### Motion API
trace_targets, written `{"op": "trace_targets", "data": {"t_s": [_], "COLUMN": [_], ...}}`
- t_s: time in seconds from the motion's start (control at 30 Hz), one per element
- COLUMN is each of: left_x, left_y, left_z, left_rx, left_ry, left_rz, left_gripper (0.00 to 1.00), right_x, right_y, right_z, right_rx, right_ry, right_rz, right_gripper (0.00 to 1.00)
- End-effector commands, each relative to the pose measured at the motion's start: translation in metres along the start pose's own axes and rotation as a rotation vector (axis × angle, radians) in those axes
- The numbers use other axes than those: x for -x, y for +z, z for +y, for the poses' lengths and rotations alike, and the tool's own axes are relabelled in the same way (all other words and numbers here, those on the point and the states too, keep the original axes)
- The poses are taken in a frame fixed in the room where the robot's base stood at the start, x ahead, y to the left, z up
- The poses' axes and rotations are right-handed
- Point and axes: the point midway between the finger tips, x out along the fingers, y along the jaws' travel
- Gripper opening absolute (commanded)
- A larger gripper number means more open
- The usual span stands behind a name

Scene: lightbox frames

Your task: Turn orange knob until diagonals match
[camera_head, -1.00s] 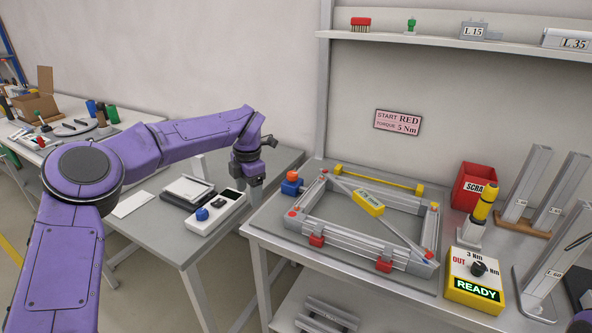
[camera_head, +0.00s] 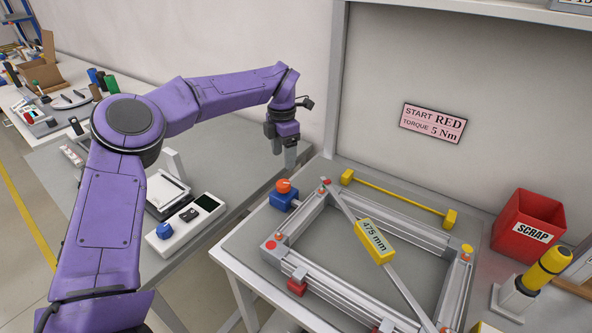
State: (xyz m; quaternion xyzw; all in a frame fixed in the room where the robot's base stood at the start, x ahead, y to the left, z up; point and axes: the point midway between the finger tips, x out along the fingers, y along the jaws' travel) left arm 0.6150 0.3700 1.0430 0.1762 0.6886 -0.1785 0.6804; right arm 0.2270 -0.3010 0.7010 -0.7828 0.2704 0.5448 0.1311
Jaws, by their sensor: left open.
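The orange knob (camera_head: 284,186) sits on a blue block (camera_head: 283,200) at the left corner of the aluminium frame (camera_head: 330,280). A diagonal bar with a yellow display (camera_head: 375,241) reading 475 mm lies across the frame from its back left corner to its front right. My left gripper (camera_head: 284,161) hangs pointing down, open and empty, above and behind the orange knob in the picture; whether it is over the knob or behind it is hard to tell, but they look apart. My right gripper is not in view.
A yellow bar (camera_head: 395,201) lies behind the frame. A red SCRAP bin (camera_head: 527,226) and a yellow-headed tool (camera_head: 545,268) stand at the right. On the left table, a white box with a blue knob (camera_head: 165,231) and a small scale-like device lie near my arm.

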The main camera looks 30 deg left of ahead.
Motion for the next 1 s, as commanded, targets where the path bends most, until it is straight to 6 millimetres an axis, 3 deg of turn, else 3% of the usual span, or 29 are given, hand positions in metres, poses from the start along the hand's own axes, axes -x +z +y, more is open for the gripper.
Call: {"op": "trace_targets", "data": {"t_s": [0.17, 0.53, 0.7, 0.9, 0.93, 1.0], "left_x": [-0.013, -0.092, -0.105, -0.106, -0.106, -0.106], "left_y": [-0.004, -0.002, -0.002, -0.002, -0.002, -0.002], "left_z": [-0.002, 0.000, 0.001, 0.001, 0.001, 0.001], "left_rx": [-0.001, 0.002, 0.003, 0.003, 0.003, 0.003], "left_ry": [0.000, -0.002, 0.000, 0.000, 0.000, 0.000], "left_rz": [-0.001, 0.003, 0.001, 0.000, 0.000, 0.000], "left_gripper": [0.69, 0.69, 0.69, 0.69, 0.66, 0.43], "right_x": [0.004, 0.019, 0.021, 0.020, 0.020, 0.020], "right_y": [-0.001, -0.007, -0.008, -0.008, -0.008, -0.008], "right_z": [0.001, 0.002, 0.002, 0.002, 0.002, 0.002], "right_rx": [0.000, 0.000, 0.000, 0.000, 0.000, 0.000], "right_ry": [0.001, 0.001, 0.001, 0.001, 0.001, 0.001], "right_rz": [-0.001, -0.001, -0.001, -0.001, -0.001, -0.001], "right_gripper": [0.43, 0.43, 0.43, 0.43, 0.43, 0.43]}}
